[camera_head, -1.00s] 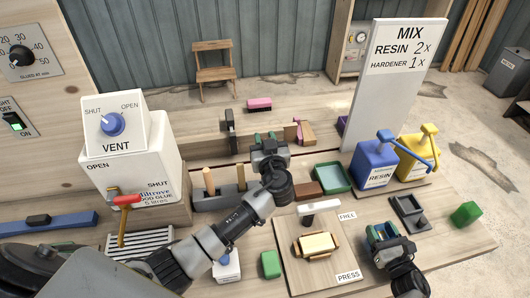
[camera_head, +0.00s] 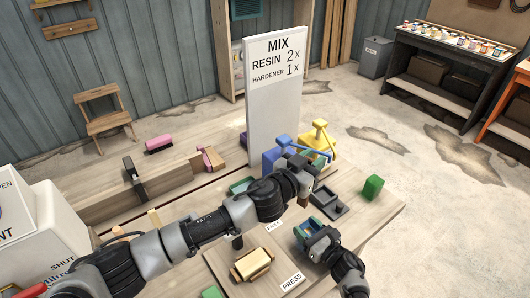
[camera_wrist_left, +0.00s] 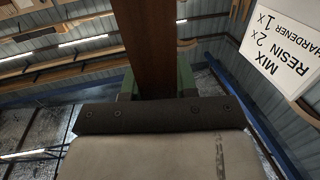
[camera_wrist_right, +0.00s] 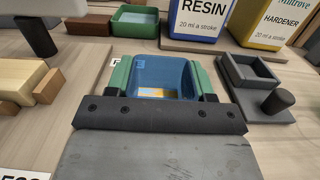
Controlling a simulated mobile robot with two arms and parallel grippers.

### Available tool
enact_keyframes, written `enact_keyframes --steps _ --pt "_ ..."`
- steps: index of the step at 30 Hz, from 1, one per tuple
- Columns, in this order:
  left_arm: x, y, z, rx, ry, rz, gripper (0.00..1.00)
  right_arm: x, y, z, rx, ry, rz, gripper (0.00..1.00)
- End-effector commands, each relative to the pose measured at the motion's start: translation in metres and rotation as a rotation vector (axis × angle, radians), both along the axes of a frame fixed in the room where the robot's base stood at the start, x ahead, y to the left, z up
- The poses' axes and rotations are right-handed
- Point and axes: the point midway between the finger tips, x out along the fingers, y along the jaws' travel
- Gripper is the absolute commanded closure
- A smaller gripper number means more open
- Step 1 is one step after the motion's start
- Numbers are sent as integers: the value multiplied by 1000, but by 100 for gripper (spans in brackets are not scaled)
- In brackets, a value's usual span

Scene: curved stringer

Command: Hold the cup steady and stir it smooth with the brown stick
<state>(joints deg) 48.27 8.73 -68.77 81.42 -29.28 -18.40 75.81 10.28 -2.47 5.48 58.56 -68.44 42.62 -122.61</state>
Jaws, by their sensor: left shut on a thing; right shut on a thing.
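My left gripper (camera_head: 308,166) is shut on the brown stick (camera_wrist_left: 150,45), which stands between its green fingertips in the left wrist view. In the head view the stick (camera_head: 304,191) hangs below the left gripper, partly hidden by it. My right gripper (camera_head: 320,232) is shut on the blue cup (camera_wrist_right: 160,70), with a green finger on each side. The cup looks upright and open at the top. A small yellow-orange patch and a pale one show inside it. The stick is not inside the cup; it is higher and behind it in the head view.
The blue resin dispenser (camera_wrist_right: 195,22) and yellow hardener dispenser (camera_wrist_right: 265,20) stand behind the cup. A grey square holder (camera_wrist_right: 250,72) lies to its right, and a green block (camera_head: 372,187) beyond. A press with a yellow block (camera_head: 252,262) is at the left.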

Motion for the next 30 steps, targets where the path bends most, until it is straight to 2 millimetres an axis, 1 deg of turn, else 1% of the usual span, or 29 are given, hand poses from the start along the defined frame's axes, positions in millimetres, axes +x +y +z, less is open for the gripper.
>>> enact_keyframes --steps 1,3,7,14,30 --pt "-7 -12 -1 1 -1 -59 95 0 0 0 0 0 0 70" --pt "-16 -22 -2 0 0 -122 95 0 0 0 -1 1 0 70" --pt "-24 -31 -5 -1 2 -180 95 0 0 0 -1 1 0 70" --pt "-25 -33 -15 -4 2 -189 95 0 0 0 -1 1 0 70" --pt "-25 -33 -59 -4 4 -187 95 0 0 0 -1 1 0 70"
